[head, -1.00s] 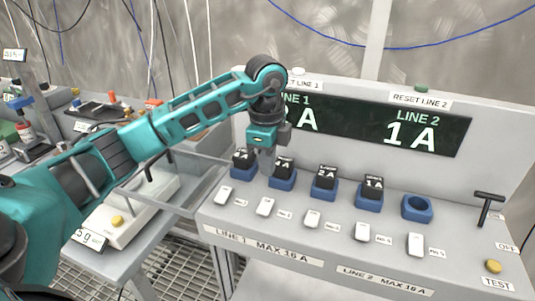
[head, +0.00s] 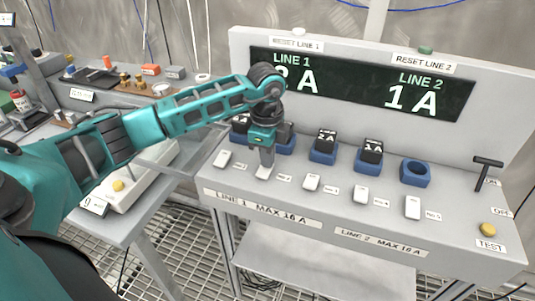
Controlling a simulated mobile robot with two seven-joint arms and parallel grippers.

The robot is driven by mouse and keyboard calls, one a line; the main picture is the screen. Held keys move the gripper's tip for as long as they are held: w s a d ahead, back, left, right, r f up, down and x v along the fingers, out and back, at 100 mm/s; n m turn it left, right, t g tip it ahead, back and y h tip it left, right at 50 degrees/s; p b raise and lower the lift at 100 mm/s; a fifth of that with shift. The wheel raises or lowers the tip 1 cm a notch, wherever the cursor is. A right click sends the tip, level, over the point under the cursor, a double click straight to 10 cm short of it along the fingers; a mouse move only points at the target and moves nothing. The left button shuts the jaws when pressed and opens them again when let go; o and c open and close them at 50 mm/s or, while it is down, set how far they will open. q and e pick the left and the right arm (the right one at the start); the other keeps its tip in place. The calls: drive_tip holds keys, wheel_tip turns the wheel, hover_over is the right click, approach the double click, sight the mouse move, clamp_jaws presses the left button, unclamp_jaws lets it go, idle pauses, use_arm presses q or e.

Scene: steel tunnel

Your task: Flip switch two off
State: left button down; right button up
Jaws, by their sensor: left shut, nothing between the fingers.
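Switch two (head: 263,173) is a small white rocker, second from the left in the row on the grey sloping panel (head: 330,208). Its upper part is hidden behind my left gripper (head: 265,161). The left gripper is shut and empty, pointing down with its fingertips at switch two. I cannot tell whether they touch it or which way the rocker is tilted. Switch one (head: 222,159) is to its left and switch three (head: 312,182) to its right. My right gripper is not in view.
Behind the switches are blue sockets with black blocks, such as the 2 A block (head: 325,140); the rightmost socket (head: 415,172) is empty. A display (head: 362,85) stands behind. A black T-handle (head: 486,172) and yellow test button (head: 488,229) are at the right.

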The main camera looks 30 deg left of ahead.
use_arm(q)
drive_tip(key=shift+s+f, duration=0.2)
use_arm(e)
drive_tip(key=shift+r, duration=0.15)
use_arm(q)
drive_tip(key=shift+s+d+r+p, duration=0.15)
drive_tip(key=shift+s+d+p, duration=0.05)
drive_tip(key=shift+s+p, duration=0.5)
drive_tip(key=shift+w, duration=0.1)
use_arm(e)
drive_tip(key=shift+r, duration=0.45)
